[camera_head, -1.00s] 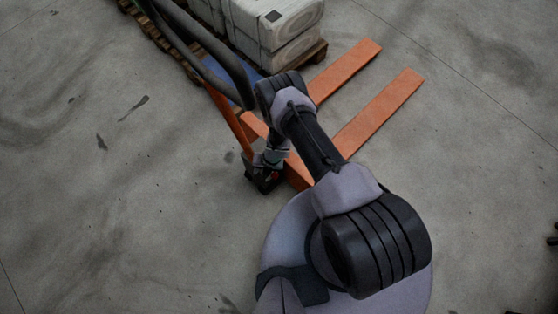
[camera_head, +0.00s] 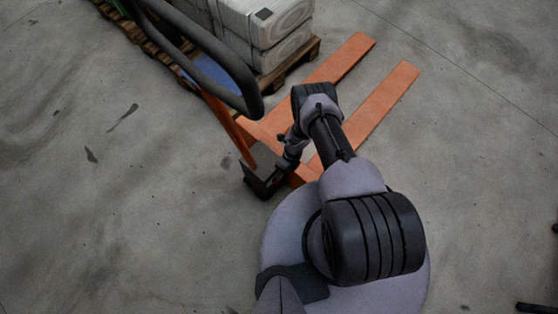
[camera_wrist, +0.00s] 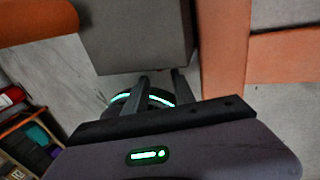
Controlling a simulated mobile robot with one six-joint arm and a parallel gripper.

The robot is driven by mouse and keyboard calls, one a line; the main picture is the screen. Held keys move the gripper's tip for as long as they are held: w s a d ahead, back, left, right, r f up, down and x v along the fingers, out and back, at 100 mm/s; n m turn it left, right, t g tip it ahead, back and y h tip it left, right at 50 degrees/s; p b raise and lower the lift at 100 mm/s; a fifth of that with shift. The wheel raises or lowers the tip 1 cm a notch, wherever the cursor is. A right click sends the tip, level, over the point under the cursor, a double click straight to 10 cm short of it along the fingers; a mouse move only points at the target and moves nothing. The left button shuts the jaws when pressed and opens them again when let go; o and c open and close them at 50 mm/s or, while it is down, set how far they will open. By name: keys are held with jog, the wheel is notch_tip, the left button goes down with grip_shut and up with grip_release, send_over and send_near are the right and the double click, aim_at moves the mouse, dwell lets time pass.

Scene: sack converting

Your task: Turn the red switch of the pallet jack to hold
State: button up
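The orange pallet jack (camera_head: 380,103) stands on the floor with its forks pointing up and right in the head view. Its dark box (camera_head: 258,184) sits at the foot of the orange tiller. The grey box face (camera_wrist: 140,35) fills the upper middle of the wrist view. I cannot make out the red switch clearly in either current view. My gripper (camera_head: 287,163) is beside the box on its right, close to it. In the wrist view my gripper (camera_wrist: 162,77) shows two dark fingers with a gap between them and nothing seen held. Contact with the box cannot be told.
The black tiller handle (camera_head: 228,62) loops above the box on the left. A wooden pallet (camera_head: 290,70) with white wrapped sacks (camera_head: 280,22) stands behind. Shelving with colored items (camera_wrist: 28,145) shows at lower left in the wrist view. Open concrete floor lies left and right.

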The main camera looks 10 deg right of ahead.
jog(key=b+x, duration=0.2)
jog(key=x, duration=0.4)
jog(key=shift+s+a+f, duration=0.1)
jog(key=shift+a+f, duration=0.05)
jog(key=shift+f, duration=0.2)
grip_shut()
